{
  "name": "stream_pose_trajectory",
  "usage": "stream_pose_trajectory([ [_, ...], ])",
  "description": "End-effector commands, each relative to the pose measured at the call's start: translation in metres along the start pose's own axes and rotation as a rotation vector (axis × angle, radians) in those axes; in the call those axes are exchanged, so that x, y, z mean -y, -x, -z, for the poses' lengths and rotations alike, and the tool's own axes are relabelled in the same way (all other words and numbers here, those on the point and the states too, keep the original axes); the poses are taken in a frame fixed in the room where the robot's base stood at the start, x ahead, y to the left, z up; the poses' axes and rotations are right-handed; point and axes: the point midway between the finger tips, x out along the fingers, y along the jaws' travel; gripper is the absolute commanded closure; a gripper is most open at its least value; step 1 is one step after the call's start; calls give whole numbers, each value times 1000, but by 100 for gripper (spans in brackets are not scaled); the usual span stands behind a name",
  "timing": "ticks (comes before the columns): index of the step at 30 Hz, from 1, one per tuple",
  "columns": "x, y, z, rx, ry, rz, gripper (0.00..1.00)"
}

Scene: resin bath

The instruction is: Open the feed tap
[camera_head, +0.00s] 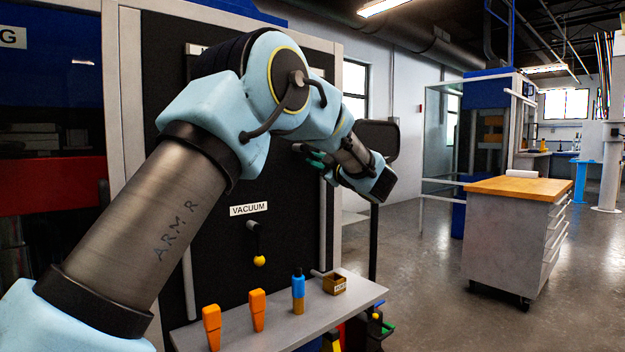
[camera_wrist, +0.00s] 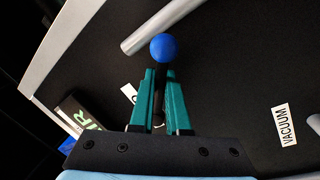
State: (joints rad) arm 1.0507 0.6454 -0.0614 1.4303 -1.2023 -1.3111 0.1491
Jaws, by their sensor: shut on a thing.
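My gripper (camera_wrist: 161,85) has two teal fingers, shut on a dark tap lever with a round blue knob (camera_wrist: 163,47). The knob sticks out just past the fingertips. A white label (camera_wrist: 129,93) beside the fingers is mostly hidden, so I cannot read whether it names the feed tap. In the head view my gripper (camera_head: 314,157) is against the upper part of the black panel (camera_head: 215,180), and the arm hides much of it. The blue knob cannot be made out there.
A VACUUM label (camera_head: 249,209) sits above a lever with a yellow knob (camera_head: 259,260). A grey shelf (camera_head: 365,295) below holds two orange pieces, a blue-and-orange bottle (camera_head: 298,291) and a small box (camera_head: 335,284). A wood-topped cabinet (camera_head: 515,235) stands right, with open floor around it.

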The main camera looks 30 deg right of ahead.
Motion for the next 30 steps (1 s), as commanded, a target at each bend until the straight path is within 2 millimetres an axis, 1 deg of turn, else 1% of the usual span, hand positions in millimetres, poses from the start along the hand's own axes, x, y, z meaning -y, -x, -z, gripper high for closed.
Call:
stream_pose_trajectory([
  [1, 2, 0, -4, -11, 46, -1, 100],
  [5, -4, -1, -3, -34, 167, -1, 100],
  [12, -15, -3, 1, -77, 383, 0, 100],
  [18, -22, -5, 5, -107, 532, 1, 100],
  [24, -27, -6, 9, -128, 637, 1, 100],
  [30, -30, -6, 11, -139, 696, 1, 100],
])
